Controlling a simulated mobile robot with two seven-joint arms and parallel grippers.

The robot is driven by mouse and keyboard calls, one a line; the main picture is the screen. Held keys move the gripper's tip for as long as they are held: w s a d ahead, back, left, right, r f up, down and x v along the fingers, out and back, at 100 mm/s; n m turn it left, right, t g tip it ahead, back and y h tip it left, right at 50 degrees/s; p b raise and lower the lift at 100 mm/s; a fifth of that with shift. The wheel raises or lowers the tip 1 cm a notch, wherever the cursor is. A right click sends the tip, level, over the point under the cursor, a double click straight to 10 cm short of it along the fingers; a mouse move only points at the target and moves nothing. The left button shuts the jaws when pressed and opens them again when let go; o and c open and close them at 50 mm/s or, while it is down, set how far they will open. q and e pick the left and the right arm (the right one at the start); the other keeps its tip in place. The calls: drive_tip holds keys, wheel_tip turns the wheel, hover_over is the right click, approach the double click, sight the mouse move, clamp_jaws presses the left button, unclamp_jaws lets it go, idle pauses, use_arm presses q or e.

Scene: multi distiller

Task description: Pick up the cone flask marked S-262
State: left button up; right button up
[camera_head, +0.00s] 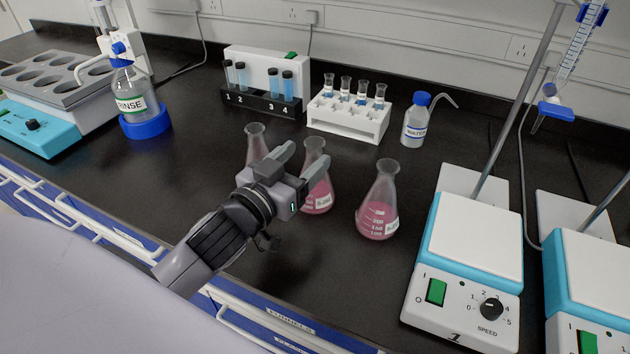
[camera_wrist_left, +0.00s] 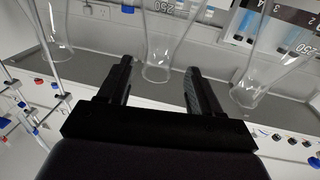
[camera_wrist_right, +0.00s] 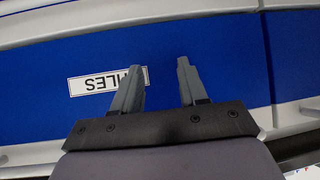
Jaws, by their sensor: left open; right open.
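Three cone flasks with pink liquid stand on the black bench in the head view: a left flask (camera_head: 255,138) partly behind my gripper, a middle flask (camera_head: 317,192), and a right flask (camera_head: 378,210). Their white labels are too small or too covered to read the S-number. My left gripper (camera_head: 304,160) is open, its fingers reaching towards the middle flask and partly covering it. In the left wrist view, turned upside down, a clear flask (camera_wrist_left: 165,40) shows between the open fingers (camera_wrist_left: 158,68); contact cannot be told. My right gripper (camera_wrist_right: 159,67) is open and empty.
A white vial rack (camera_head: 348,122), a tube rack (camera_head: 262,103) and a wash bottle (camera_head: 415,120) stand behind the flasks. A stirrer plate (camera_head: 470,240) is at right, a rinse bottle (camera_head: 135,98) at left. My right gripper faces a blue drawer front (camera_wrist_right: 220,50).

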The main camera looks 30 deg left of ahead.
sight(310, 153)
use_arm(q)
drive_tip(key=shift+w+d+f, duration=0.1)
drive_tip(key=shift+w+d, duration=0.05)
drive_tip(key=shift+w, duration=0.85)
drive_tip(key=shift+w+d, duration=0.15)
drive_tip(key=shift+w, duration=0.8)
clamp_jaws()
drive_tip(key=shift+r, duration=0.25)
